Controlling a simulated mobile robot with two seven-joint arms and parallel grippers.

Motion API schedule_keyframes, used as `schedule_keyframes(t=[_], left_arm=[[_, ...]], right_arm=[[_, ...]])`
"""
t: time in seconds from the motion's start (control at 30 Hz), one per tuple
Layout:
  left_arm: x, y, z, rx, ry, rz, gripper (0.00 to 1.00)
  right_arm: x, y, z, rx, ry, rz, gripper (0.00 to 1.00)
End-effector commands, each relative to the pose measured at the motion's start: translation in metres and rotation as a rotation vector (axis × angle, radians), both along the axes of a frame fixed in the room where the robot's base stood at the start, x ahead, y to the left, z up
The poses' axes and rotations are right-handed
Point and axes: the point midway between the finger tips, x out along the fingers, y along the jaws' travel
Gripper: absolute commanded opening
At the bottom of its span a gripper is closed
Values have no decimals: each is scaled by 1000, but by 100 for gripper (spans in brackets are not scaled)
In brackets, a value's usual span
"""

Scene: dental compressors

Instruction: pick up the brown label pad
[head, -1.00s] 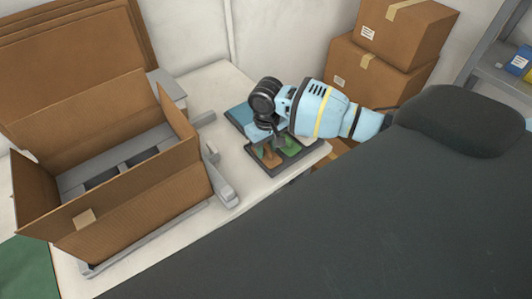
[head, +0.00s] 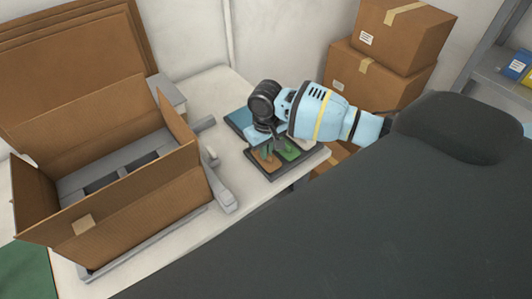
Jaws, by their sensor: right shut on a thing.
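The brown label pad (head: 268,162) is in the left part of a dark shallow tray (head: 271,180) near the table's right edge. A green pad (head: 291,153) is beside it in the same tray. My right gripper (head: 273,149) reaches in from the right, pointing down over the tray, with its fingers shut on the brown pad. The fingers and wrist hide part of the pad. I cannot tell whether the pad is clear of the tray floor. My left gripper is out of view.
A large open cardboard box (head: 140,205) stands on the left of the white table (head: 216,90), with a grey bar beside it. A blue item (head: 238,118) lies behind the tray. Stacked closed cartons (head: 375,75) stand behind my right arm.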

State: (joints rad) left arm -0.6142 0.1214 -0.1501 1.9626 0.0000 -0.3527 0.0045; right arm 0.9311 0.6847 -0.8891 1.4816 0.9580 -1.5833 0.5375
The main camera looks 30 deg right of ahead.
Motion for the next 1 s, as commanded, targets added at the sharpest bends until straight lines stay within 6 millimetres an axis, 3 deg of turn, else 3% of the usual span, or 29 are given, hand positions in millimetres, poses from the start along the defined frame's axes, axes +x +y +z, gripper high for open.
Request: schedule_keyframes(t=[0.3, 0.5, 1.0], left_arm=[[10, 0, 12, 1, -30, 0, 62], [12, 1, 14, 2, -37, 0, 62], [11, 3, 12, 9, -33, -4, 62]], right_arm=[[2, 0, 61, 1, -8, 1, 0], [1, 0, 87, 0, -5, 0, 0], [0, 0, 94, 1, -1, 0, 0]])
